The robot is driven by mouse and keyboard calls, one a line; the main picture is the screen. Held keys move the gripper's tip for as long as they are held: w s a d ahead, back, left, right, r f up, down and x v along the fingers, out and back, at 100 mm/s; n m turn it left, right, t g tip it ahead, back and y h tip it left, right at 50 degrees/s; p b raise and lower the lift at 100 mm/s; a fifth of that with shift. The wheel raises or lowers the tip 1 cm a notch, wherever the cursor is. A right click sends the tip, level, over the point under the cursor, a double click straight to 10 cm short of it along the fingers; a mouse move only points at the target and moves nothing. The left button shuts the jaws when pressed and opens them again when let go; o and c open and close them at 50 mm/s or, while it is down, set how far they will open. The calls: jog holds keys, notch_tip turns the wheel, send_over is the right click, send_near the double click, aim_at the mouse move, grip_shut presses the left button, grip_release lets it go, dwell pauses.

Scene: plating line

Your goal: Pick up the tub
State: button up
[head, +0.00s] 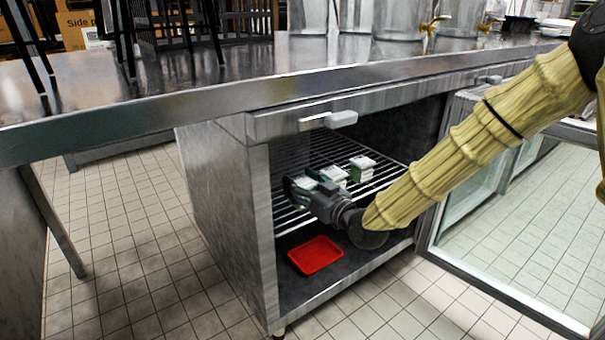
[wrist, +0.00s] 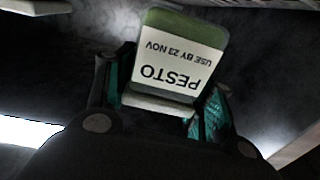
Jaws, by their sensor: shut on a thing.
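A small tub (wrist: 175,62) with a green top and a white label reading "PESTO, USE BY 23 NOV" fills the middle of the wrist view. The label is upside down there, and the tub looks slightly tilted. My gripper (wrist: 165,95) is shut on it, with teal finger pads at both sides. In the head view my gripper (head: 305,186) reaches into the open cabinet at the wire shelf's height. The held tub is mostly hidden there by my fingers.
More white-and-green tubs (head: 361,164) stand on the wire shelf (head: 325,147) just behind my gripper. A red tray (head: 316,254) lies on the cabinet floor below. The steel counter (head: 200,110) overhangs the opening. A glass door (head: 500,190) stands open at right.

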jog(key=s+d+r+p, duration=0.1)
jog(key=s+p, duration=0.3)
jog(key=s, duration=0.7)
jog(key=w+d+f+m+t+h, duration=0.2)
jog(key=w+d+f+m+h, duration=0.15)
jog(key=d+f+h, duration=0.45)
jog(key=w+d+f+m+t+h, duration=0.2)
jog(key=d+f+m+h, duration=0.15)
jog(key=d+f, duration=0.8)
jog(key=s+r+p, duration=0.2)
jog(key=r+p, duration=1.1)
jog(key=s+a+r+p, duration=0.1)
jog(key=s+r+p, duration=0.1)
jog(key=r+p, duration=1.1)
jog(key=s+a+r+p, duration=0.1)
jog(key=s+r+p, duration=0.1)
jog(key=r+p, duration=1.1)
jog(key=shift+s+a+m, duration=0.25)
jog(key=shift+s+m, duration=0.05)
jog(key=shift+m, duration=0.1)
